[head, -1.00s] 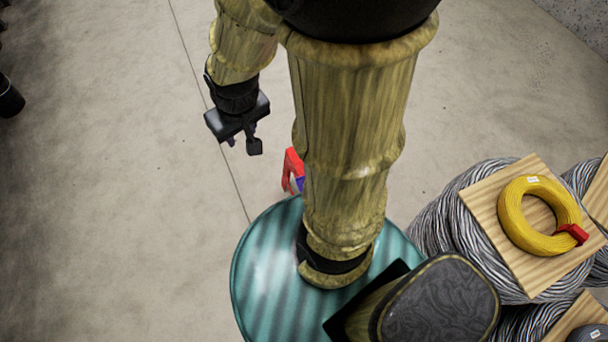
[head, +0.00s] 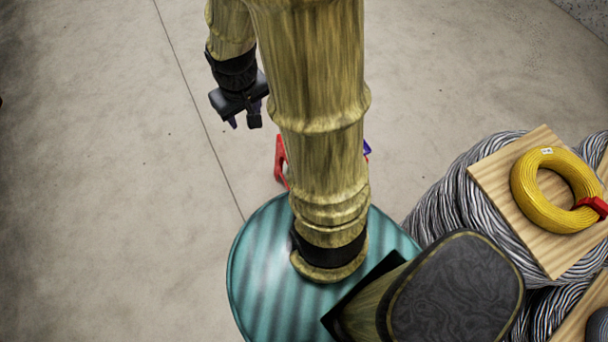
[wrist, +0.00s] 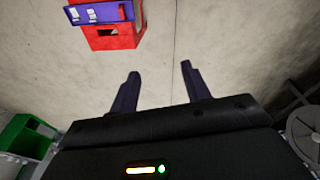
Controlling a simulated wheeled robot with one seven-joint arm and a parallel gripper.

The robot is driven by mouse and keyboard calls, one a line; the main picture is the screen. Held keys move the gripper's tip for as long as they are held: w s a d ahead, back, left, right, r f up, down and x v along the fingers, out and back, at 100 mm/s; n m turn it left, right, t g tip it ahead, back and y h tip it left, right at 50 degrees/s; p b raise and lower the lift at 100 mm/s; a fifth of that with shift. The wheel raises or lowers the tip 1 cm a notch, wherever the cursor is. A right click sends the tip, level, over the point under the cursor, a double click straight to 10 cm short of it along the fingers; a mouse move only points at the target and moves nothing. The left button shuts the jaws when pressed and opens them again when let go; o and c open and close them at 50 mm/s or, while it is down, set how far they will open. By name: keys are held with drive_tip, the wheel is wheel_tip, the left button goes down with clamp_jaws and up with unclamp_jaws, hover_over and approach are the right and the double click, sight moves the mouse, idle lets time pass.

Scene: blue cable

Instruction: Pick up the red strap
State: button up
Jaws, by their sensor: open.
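The red strap (head: 593,206) is a small red band around the lower right of a yellow cable coil (head: 528,192). The coil lies flat on a square wooden board (head: 492,178) at the right of the head view. My gripper (head: 244,123) hangs at the upper left of the head view, far from the strap, open and empty. In the wrist view its two dark fingers (wrist: 159,72) stand apart with bare floor between them. The strap does not show in the wrist view.
Grey cable spools (head: 440,200) stand under and around the board. A red object (head: 281,160) stands partly hidden behind my arm; the wrist view shows a red item with a blue panel (wrist: 105,28). A green crate (wrist: 22,138) is at lower left there. Floor at left is clear.

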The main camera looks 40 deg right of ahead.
drive_tip(key=d+f+b, duration=0.6)
drive_tip(key=f+b, duration=0.3)
drive_tip(key=f, duration=0.4)
drive_tip(key=w+d+f+m+b, duration=0.1)
drive_tip(key=d+f+b, duration=0.6)
drive_tip(key=f+b, duration=0.3)
drive_tip(key=w+d+f+m+b, duration=0.1)
drive_tip(key=d+f+b, duration=0.6)
drive_tip(key=f, duration=0.9)
drive_tip(key=b, duration=0.3)
drive_tip(key=shift+d+f+g, duration=0.2)
drive_tip(key=shift+d+g, duration=0.05)
drive_tip(key=shift+g, duration=0.15)
drive_tip(key=shift+w+f, duration=0.1)
drive_tip(key=f+b, duration=0.2)
drive_tip(key=f, duration=0.2)
drive_tip(key=w+f+b, duration=0.1)
drive_tip(key=f+b, duration=0.1)
drive_tip(key=f, duration=0.2)
drive_tip(key=f+b, duration=0.2)
drive_tip(key=f, duration=0.2)
drive_tip(key=shift+w+d, duration=0.1)
drive_tip(key=shift+w, duration=0.1)
wheel_tip(320, 180, down, 5)
drive_tip(key=b, duration=0.3)
drive_tip(key=shift+w+f, duration=0.1)
drive_tip(key=shift+f, duration=0.05)
